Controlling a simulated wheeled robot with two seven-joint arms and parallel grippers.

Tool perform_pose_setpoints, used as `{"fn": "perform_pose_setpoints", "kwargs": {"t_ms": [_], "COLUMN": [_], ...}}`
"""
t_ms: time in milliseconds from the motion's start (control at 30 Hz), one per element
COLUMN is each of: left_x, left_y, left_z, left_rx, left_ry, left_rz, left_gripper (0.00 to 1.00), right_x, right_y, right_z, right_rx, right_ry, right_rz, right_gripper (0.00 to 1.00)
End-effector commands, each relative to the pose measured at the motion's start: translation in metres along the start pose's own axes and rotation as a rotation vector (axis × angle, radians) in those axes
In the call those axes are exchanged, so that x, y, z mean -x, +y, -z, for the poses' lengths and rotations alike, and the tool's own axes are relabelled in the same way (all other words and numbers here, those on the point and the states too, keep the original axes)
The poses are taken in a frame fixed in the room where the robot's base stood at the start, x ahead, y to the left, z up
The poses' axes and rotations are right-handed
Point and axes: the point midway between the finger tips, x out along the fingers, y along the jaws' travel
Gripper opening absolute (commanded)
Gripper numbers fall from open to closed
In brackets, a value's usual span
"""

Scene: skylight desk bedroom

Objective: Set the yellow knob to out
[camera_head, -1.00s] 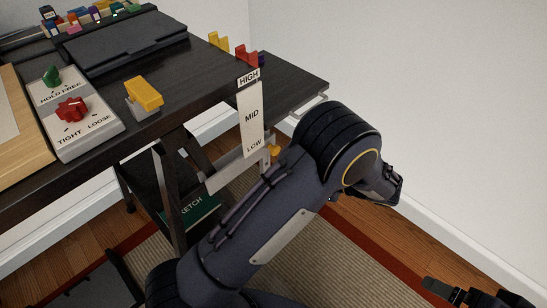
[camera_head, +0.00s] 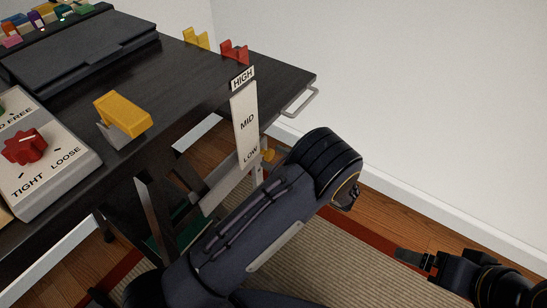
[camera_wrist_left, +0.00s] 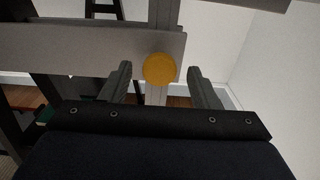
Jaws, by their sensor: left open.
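The yellow knob (camera_head: 268,155) is small and round, just right of the low end of the HIGH-MID-LOW strip (camera_head: 246,124) at the desk's side. In the left wrist view the yellow knob (camera_wrist_left: 160,69) faces me in front of a grey bar. My left gripper (camera_wrist_left: 159,70) is open, with one finger on each side of the knob in that view. I see no clear contact, and the depth gap is hard to tell. In the head view my own arm hides most of that gripper. My right gripper (camera_head: 416,260) shows partly at lower right, away from the desk.
The dark desk (camera_head: 190,75) carries a yellow block-like lever (camera_head: 123,113), a red knob (camera_head: 24,146) on a TIGHT-LOOSE panel, and yellow and red hooks (camera_head: 234,52). A metal handle (camera_head: 300,103) juts from the desk's right end. Open floor lies to the right.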

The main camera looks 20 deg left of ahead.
Motion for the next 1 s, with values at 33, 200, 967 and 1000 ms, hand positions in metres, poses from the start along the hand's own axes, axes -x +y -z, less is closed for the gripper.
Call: {"fn": "perform_pose_setpoints", "kwargs": {"t_ms": [33,200,967,1000], "left_x": [-0.0051,-0.011,-0.0093,-0.0066], "left_y": [0.0003,0.0005,0.0003,0.0], "left_z": [0.0004,-0.0001,0.0001,0.0002], "left_rx": [0.0,0.0,0.001,0.001], "left_ry": [0.001,0.001,0.001,0.001], "left_rz": [-0.002,-0.001,0.0,0.0], "left_gripper": [0.56,0.56,0.0,0.0], "right_x": [-0.0008,-0.001,-0.001,-0.0011], "right_y": [0.0004,0.0004,0.0004,0.0005], "right_z": [-0.0004,-0.0005,-0.0006,-0.0006], "right_rx": [0.0,0.0,0.0,0.0], "right_ry": [0.0,0.0,0.0,0.0], "right_rz": [0.0,0.0,0.0,0.0], "right_gripper": [0.91,0.91,0.91,0.91]}}
